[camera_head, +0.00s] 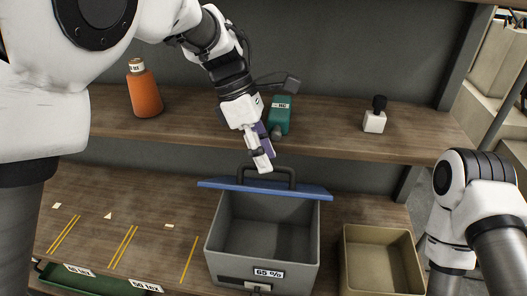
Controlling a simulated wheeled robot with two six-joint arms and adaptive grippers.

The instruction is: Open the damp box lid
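The damp box (214,243) is a grey bin with a "65 %" label on its front, at the lower middle of the head view. Its blue lid (311,192) is raised at the back edge, seen nearly edge-on, and the empty-looking inside shows. A black handle (292,176) stands up from the lid. My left gripper (262,160) reaches down from above, with its fingertips at the handle's top bar and seemingly closed around it; the fingers partly hide the bar. My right arm shows at the right edge, but its gripper is not visible.
An open tan bin (346,262) stands right of the box. On the shelf (330,128) above are an orange bottle (145,94), a green container (280,115) close to my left gripper, and a small white block with a black knob (375,117). A green tray (75,282) lies lower left.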

